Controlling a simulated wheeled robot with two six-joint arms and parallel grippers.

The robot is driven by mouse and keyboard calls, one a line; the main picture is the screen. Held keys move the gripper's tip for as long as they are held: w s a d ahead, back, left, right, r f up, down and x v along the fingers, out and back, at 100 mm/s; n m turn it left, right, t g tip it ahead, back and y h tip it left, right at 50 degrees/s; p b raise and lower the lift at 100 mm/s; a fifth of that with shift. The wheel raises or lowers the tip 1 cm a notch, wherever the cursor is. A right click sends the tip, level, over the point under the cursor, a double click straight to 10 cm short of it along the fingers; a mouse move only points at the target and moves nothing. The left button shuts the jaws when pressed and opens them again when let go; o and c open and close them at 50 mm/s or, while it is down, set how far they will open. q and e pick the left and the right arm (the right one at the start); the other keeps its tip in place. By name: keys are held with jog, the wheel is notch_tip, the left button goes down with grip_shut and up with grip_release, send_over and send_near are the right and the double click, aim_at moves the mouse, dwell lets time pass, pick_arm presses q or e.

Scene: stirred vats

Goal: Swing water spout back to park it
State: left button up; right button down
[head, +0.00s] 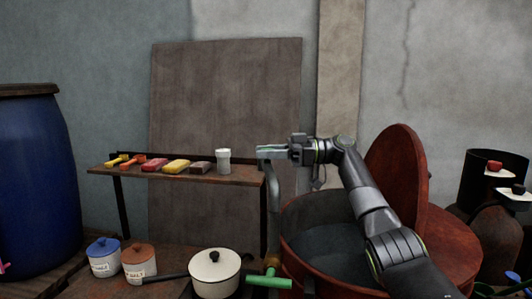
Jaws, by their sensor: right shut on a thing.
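The water spout (274,182) is a grey bent pipe rising between the shelf's right end and the red-brown vat (300,249). Its top is hidden behind my right gripper (266,152), whose fingers point left and are shut on it. A brass valve with a green handle (268,282) sits low in front of the vat, below the pipe. The spout's outlet cannot be made out. My left gripper is not in view.
The vat holds dark liquid, and a round lid (395,165) stands raised at its right. A shelf (190,178) carries sponges, brushes and a white cup (224,161). A white pot (214,274) and two jars stand below. A blue barrel (38,190) is at left.

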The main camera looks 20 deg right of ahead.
jog(key=c, duration=1.1)
grip_release()
jog(key=shift+a+f, duration=0.1)
jog(key=shift+a, duration=0.1)
jog(key=shift+o, duration=0.2)
jog(key=shift+d, duration=0.1)
jog(key=b+v, duration=0.2)
jog(key=v, duration=0.5)
jog(key=shift+d, duration=0.2)
